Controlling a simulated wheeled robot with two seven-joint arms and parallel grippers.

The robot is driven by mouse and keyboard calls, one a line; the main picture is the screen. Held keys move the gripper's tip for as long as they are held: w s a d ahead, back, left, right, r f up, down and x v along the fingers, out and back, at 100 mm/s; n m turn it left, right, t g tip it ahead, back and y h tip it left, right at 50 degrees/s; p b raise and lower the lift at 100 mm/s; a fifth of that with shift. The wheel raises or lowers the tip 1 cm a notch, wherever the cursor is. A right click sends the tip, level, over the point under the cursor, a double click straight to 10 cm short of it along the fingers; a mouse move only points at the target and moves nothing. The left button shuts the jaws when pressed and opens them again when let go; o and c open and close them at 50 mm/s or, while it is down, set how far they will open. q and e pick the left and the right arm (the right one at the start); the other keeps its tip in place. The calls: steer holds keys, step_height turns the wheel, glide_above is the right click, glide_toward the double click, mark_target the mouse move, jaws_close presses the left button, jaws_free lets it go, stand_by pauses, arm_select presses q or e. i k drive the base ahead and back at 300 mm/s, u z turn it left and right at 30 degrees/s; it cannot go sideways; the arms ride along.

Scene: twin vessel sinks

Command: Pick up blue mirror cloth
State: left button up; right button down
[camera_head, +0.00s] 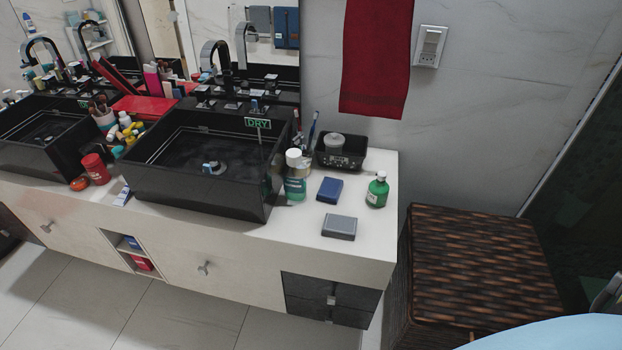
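A small folded blue cloth (330,189), which looks like the blue mirror cloth, lies flat on the white countertop (290,235) right of the near black sink. A similar folded grey cloth (339,227) lies just in front of it, apart from it. The blue cloth is uncovered from above. Neither of my grippers shows in the head view.
A green bottle (377,191) stands right of the blue cloth. A white-capped bottle (295,178) stands left of it. A black tray (341,152) is behind it. The black vessel sink (200,200) and a woven hamper (475,265) flank the counter's right end. A red towel (376,60) hangs above.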

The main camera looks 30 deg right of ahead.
mark_target(329, 190)
steer(key=z, duration=0.5)
steer(key=i, duration=0.9)
steer(key=z, duration=1.4)
steer(key=k, duration=1.1)
steer(key=u, duration=1.1)
steer(key=i, duration=0.5)
steer(key=z, duration=0.05)
